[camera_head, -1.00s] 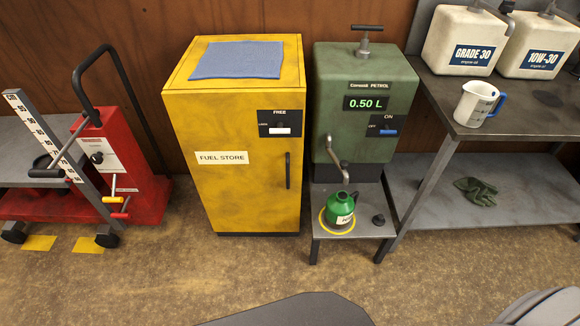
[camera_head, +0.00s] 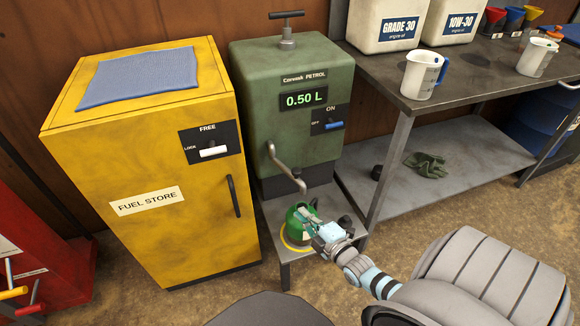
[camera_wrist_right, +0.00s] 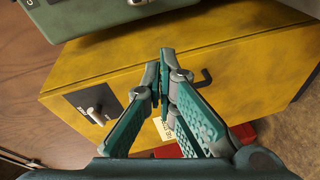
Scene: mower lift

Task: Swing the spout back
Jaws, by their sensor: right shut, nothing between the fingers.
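The spout (camera_head: 287,168) is a grey bent pipe on the front of the green petrol pump (camera_head: 300,135). Its lower end hangs at or just above the back of the green can (camera_head: 295,232); I cannot tell the gap. The can stands on the pump's low stand (camera_head: 272,212), inside a yellow ring. My right gripper (camera_head: 304,213) is in front of the can and covers part of it; touching or not is unclear. In the right wrist view its teal fingers (camera_wrist_right: 164,62) are shut together with nothing between them. My left gripper is out of view.
The yellow fuel store cabinet (camera_head: 150,165) stands left of the pump. The pump display (camera_head: 304,99) reads 0.50 L, by a blue switch (camera_head: 334,126). A metal bench (camera_head: 455,88) with oil containers and jugs stands at the right. A dark knob sits on the stand's right side.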

